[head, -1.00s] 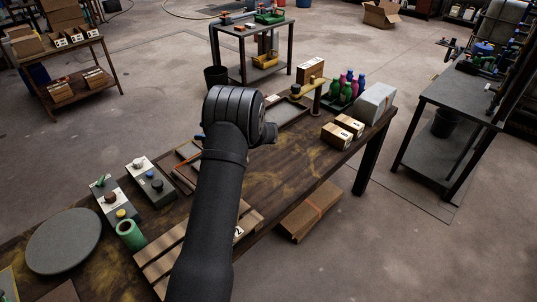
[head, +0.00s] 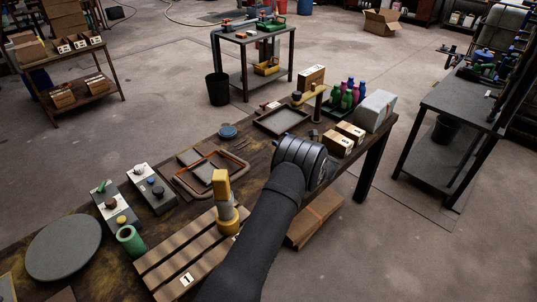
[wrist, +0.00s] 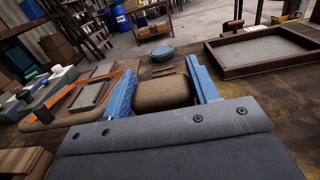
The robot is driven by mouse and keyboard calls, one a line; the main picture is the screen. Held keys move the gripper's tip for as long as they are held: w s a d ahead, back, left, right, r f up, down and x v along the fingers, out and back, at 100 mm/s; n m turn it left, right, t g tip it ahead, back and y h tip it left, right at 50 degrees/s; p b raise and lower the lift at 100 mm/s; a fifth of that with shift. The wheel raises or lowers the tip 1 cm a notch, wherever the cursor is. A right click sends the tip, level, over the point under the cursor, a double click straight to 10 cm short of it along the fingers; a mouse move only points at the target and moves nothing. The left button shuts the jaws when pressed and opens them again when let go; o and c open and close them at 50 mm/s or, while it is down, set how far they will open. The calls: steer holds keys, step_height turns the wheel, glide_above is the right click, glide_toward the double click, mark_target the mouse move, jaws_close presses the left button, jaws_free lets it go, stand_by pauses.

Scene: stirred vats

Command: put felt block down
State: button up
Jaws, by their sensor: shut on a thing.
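The felt block (wrist: 163,94) is a brown, rounded block between the two blue fingers of my gripper (wrist: 161,78) in the wrist view. My gripper is shut on it. The wooden table (head: 262,168) lies beneath; I cannot tell whether the block touches it. In the head view my wrist hides the fingers and the block, over the table's right-hand front part.
A dark-rimmed tray (head: 283,120) lies farther back, also at right in the wrist view (wrist: 265,48). Boxes (head: 343,139) stand right.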

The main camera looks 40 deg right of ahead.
steer(key=w+f, duration=0.1)
steer(key=w, duration=0.1)
steer(key=w+f, duration=0.2)
steer(key=w, duration=0.1)
steer(key=w+a+f, duration=0.1)
steer(key=w+f, duration=0.1)
steer(key=w, duration=0.1)
steer(key=shift+f, duration=1.85)
steer(key=shift+f, duration=0.1)
steer(key=o, duration=1.1)
steer(key=s, duration=1.2)
